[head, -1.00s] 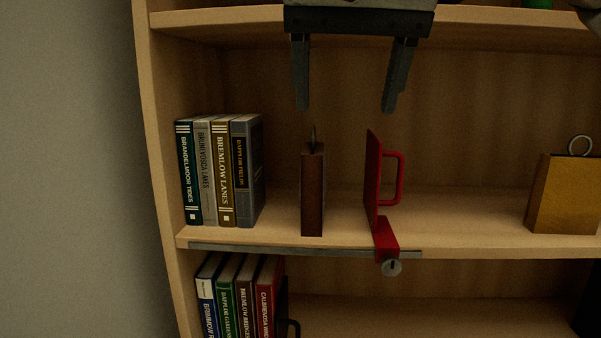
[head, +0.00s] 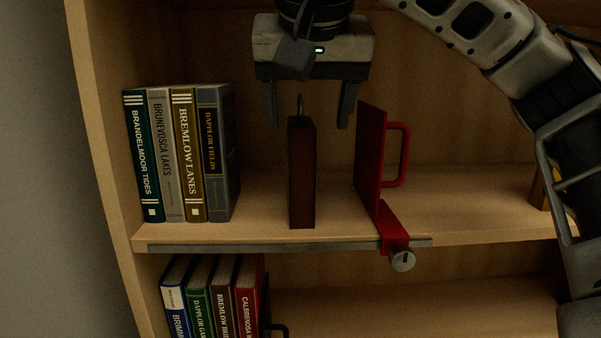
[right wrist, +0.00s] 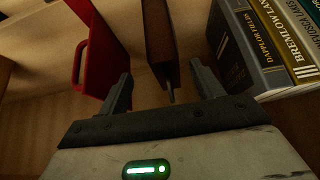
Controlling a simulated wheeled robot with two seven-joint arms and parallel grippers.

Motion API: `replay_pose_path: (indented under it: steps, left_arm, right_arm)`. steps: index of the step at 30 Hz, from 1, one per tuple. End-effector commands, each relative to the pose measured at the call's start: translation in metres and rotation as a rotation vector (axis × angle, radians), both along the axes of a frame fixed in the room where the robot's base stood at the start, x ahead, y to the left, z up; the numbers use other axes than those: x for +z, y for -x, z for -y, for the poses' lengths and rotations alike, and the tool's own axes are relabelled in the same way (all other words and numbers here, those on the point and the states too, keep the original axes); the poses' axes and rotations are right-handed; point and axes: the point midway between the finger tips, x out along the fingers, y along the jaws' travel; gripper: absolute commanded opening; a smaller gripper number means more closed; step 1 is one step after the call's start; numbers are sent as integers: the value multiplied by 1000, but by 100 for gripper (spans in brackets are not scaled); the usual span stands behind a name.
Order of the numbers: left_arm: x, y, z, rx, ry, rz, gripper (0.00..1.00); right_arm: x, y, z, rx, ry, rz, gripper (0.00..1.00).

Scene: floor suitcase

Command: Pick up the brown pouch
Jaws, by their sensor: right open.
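The brown pouch (head: 301,178) stands upright on the shelf in the head view, narrow side facing out, with a dark ring on its top. It also shows in the right wrist view (right wrist: 157,35). My right gripper (head: 307,124) is open, fingers pointing down, one on each side of the pouch's top. In the right wrist view the pouch and its ring lie between the two fingertips (right wrist: 160,82), with gaps on both sides. My left gripper is not in view.
A red bookend (head: 370,160) with a handle stands right of the pouch, clamped to the shelf edge (head: 280,246). Several upright books (head: 215,155) stand to the left. My right arm covers most of a yellow-brown item (head: 538,190) at the right.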

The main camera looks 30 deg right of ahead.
Motion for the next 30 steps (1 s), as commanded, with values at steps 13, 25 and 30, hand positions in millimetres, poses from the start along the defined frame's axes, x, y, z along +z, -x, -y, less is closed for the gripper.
replay_pose_path:
  steps: [13, 25, 30]
  left_arm:
    - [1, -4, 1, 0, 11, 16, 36]
    - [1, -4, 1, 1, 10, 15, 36]
    - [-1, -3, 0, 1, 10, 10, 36]
  right_arm:
    - [-39, -32, 11, -1, 1, 0, 66]
    - [-39, -32, 11, 0, 0, 0, 16]
    - [-38, -32, 11, -1, 0, 1, 12]
